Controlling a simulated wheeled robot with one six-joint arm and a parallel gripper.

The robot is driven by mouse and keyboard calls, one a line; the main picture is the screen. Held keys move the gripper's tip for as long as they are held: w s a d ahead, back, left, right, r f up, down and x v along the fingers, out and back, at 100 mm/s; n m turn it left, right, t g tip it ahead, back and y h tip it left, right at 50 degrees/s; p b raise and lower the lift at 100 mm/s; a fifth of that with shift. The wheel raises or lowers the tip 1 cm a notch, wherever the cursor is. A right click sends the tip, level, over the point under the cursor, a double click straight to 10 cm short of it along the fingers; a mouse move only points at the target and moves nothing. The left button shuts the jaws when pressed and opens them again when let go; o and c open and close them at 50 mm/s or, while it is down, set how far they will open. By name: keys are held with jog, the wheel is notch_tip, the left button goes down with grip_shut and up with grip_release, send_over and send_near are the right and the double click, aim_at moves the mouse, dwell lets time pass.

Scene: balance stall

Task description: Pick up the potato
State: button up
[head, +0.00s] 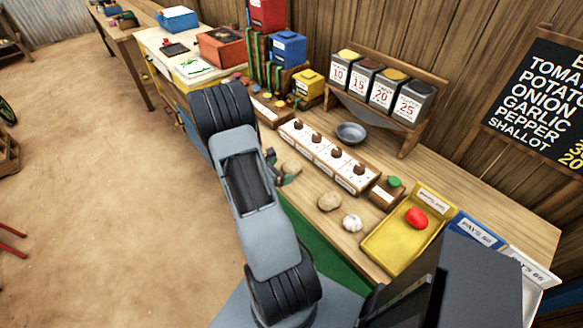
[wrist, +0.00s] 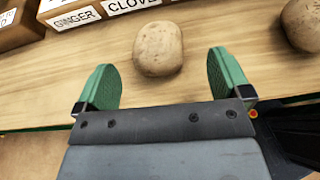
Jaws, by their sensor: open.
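A tan, rounded potato (wrist: 158,49) lies on the wooden counter just ahead of my gripper (wrist: 160,82) in the wrist view. It sits between the lines of the two green fingers, apart from both. In the head view this potato (head: 291,167) is small, beside my gripper (head: 281,168) and partly hard to make out. My gripper is open and empty, low over the counter's front edge. A second brown, potato-like item (head: 329,201) lies farther right; it shows at the right edge of the wrist view (wrist: 303,24). I cannot tell surely which kind each is.
A white garlic bulb (head: 351,222) lies right of the second brown item. A yellow tray (head: 385,254) holds a red tomato-like item (head: 416,218). A labelled spice rack (head: 322,158) stands close behind the potato. A grey bowl (head: 351,133) is farther back.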

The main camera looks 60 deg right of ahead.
aim_at(292, 167)
jog(key=shift+w+p+x, duration=0.1)
jog(key=shift+p+x, duration=0.3)
jog(key=shift+x, duration=1.15)
jog(key=shift+w+p+x, duration=0.15)
jog(key=shift+p+x, duration=0.25)
jog(key=shift+x, duration=1.2)
jog(key=shift+f, duration=0.2)
jog(key=c, duration=1)
